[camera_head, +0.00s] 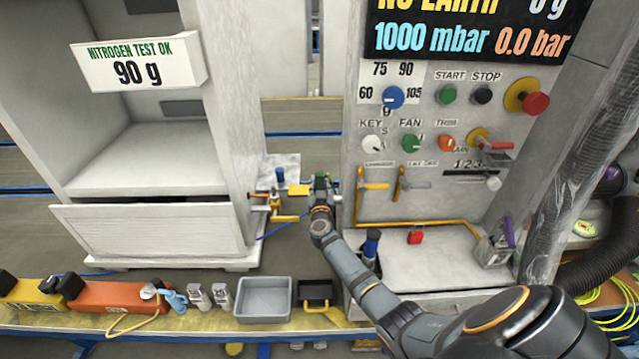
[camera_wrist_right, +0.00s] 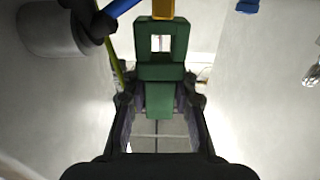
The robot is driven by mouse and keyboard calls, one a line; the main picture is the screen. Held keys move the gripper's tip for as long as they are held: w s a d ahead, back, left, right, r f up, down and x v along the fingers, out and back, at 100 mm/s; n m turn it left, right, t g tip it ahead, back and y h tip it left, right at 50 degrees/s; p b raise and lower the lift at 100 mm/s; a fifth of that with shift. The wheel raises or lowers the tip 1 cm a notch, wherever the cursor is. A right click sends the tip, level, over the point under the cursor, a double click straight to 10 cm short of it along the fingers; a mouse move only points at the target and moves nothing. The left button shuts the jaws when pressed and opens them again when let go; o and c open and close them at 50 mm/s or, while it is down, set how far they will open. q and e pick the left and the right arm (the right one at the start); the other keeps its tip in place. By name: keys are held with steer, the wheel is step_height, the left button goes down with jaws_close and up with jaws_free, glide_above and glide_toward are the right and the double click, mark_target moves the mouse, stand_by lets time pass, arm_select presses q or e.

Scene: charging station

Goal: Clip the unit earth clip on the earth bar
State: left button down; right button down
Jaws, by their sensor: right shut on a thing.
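My right gripper (camera_head: 320,205) reaches into the gap between the white cabinet and the control panel. It is shut on a green clip (camera_head: 320,181), which stands up from the fingers. In the right wrist view the green clip (camera_wrist_right: 161,72) has a square window, and its lower part sits between the fingers (camera_wrist_right: 160,110). A yellow bar (camera_head: 298,190) lies just left of the clip; I take it for the earth bar. A yellow piece (camera_wrist_right: 163,8) meets the clip's far end in the wrist view. I cannot tell whether the clip grips it. My left gripper is not in view.
The white cabinet (camera_head: 160,228) stands left and the control panel (camera_head: 440,190) right, leaving a narrow gap. Brass fittings (camera_head: 276,204) stick out from the cabinet. A grey tray (camera_head: 264,300) sits on the front ledge. A green-yellow cable (camera_wrist_right: 117,62) runs beside the clip.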

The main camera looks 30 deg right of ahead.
steer(key=shift+f+b, duration=0.9)
steer(key=shift+f, duration=0.5)
steer(key=c, duration=1)
jaws_free()
steer(key=shift+r, duration=0.1)
steer(key=v, duration=1.2)
